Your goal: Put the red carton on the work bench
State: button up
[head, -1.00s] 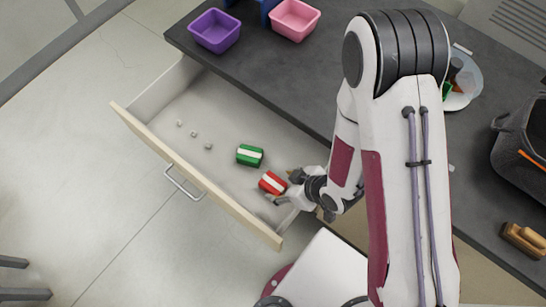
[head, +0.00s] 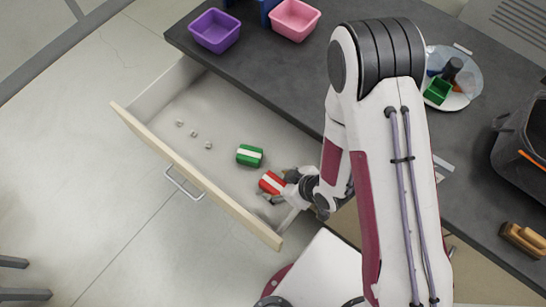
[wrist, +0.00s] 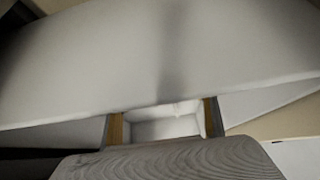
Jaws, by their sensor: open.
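The red carton (head: 270,182), with a white stripe, lies in the open drawer (head: 190,186) near its right end in the head view. My gripper (head: 280,188) is open right at the carton, with its fingers beside the carton's right end. Whether they touch it is too small to tell. The wrist view shows pale surfaces and a grey ribbed part, and I cannot make out the carton there. The dark work bench (head: 270,72) stands behind the drawer.
A green carton (head: 249,155) and several small white pieces (head: 194,133) lie in the drawer. On the bench are a purple bin (head: 215,31), a pink bin (head: 292,19), a round tray (head: 459,101) with items, a dark bag (head: 520,150) and a brush (head: 523,239). Bare bench shows between the bins and my arm.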

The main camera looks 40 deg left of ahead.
aim_at(274, 184)
jog(key=shift+f, duration=0.1)
jog(key=shift+x, duration=2.55)
jog(key=shift+w+d, duration=0.15)
jog(key=shift+w, duration=0.05)
jog(key=c, duration=1.3)
jog(key=shift+c, duration=0.2)
jog(key=shift+r, duration=4.95)
